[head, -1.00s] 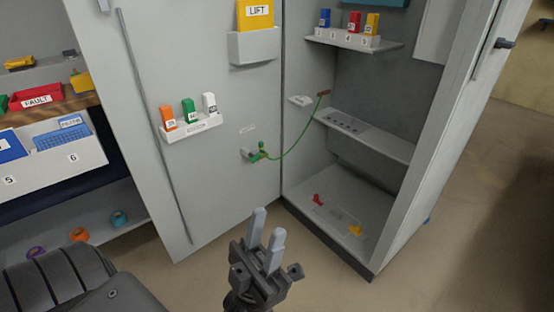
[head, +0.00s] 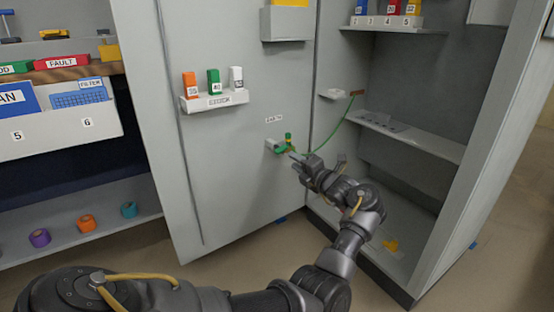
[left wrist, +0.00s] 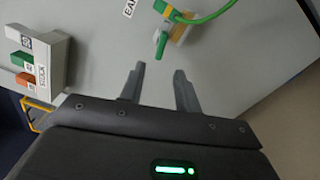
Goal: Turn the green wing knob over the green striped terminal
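The green wing knob (head: 288,138) sits at the terminal on the cabinet door, below a small label. In the left wrist view, the green wing knob (left wrist: 162,42) stands out just beyond my fingertips, roughly between their lines. A green piece with a yellow band (left wrist: 167,12) and the pale terminal block (left wrist: 183,28) lie beside it, with a green cable running off. My left gripper (head: 300,160) is just below and right of the terminal. In the left wrist view, my left gripper (left wrist: 157,72) is open and empty, apart from the knob. My right gripper is out of view.
A green cable (head: 335,135) runs from the terminal to the cabinet side. A holder (head: 215,102) with orange, green and white pieces is on the door, left of the terminal. A cabinet shelf (head: 385,130) is at right. Bare door surrounds the terminal.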

